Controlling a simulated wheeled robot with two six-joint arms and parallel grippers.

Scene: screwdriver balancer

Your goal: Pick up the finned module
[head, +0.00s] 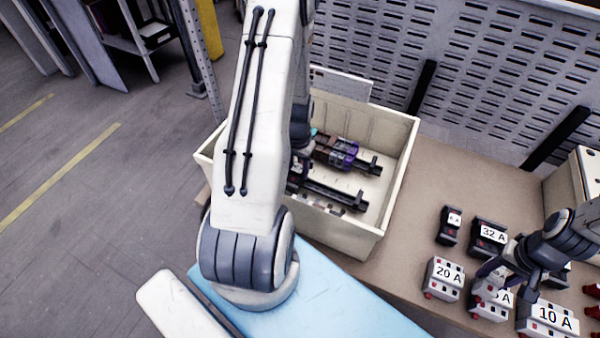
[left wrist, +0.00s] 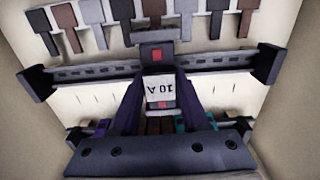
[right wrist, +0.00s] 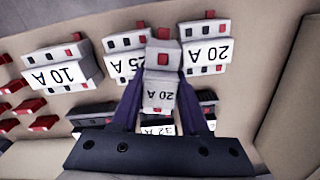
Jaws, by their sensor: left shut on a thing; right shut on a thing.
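I cannot clearly pick out fins on any module. My left gripper (left wrist: 160,98) is shut on a small grey module marked 10 A (left wrist: 160,92), at a dark slotted rail (left wrist: 95,74) inside the cream bin (head: 402,160). In the head view my arm hides this grip. My right gripper (right wrist: 160,100) is shut on a grey module marked 20 A (right wrist: 160,88), over the modules on the table. In the head view the right gripper (head: 510,282) is at the lower right, and its held module is mostly hidden.
Other modules stand on the brown table: a 20 A (head: 445,276), a dark 32 A (head: 488,236), a small dark one (head: 449,224) and a 10 A (head: 549,318). Coloured blocks (head: 342,152) sit on another rail in the bin. A perforated panel (head: 480,70) rises behind.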

